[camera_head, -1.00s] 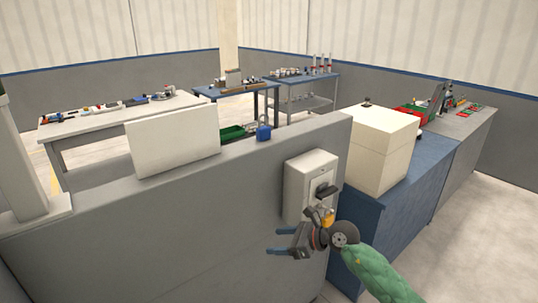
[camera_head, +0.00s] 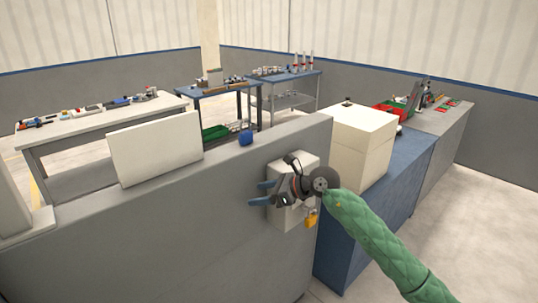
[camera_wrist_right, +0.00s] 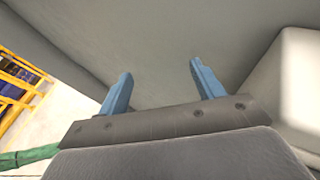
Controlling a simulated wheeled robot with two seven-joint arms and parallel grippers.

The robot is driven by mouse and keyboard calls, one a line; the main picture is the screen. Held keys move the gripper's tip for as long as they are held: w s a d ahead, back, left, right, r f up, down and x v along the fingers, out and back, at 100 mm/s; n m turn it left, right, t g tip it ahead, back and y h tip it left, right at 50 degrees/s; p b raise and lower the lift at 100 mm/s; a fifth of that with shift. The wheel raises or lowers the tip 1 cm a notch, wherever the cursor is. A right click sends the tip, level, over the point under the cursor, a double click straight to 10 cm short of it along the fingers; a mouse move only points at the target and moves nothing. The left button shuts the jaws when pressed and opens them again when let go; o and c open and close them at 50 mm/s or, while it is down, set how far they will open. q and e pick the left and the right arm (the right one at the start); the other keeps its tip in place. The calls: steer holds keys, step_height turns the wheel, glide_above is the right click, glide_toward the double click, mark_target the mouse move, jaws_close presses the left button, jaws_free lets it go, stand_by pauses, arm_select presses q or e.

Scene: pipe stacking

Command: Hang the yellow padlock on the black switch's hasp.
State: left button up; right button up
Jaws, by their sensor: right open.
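The yellow padlock (camera_head: 310,220) shows at the lower right of the pale switch box (camera_head: 281,218) on the grey wall. Its body hangs down; whether its shackle runs through the hasp cannot be told. The black switch and hasp are mostly hidden behind my right gripper. My right gripper (camera_head: 261,194) is in front of the box, its blue fingers pointing left, open and apart from the padlock. In the right wrist view the gripper (camera_wrist_right: 160,78) is open and empty, facing the grey wall. My left gripper is not in view.
A pale box edge (camera_wrist_right: 294,95) is close on the right in the wrist view. A cream box (camera_head: 360,140) stands on the blue bench (camera_head: 385,205) to the right.

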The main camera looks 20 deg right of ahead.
steer(key=w+d+r+p, duration=0.1)
steer(key=w+d+r, duration=0.2)
steer(key=r, duration=0.7)
steer(key=shift+w+d+m+t+p, duration=0.2)
steer(key=shift+w+m+t+p, duration=0.05)
steer(key=shift+m+t+p, duration=0.1)
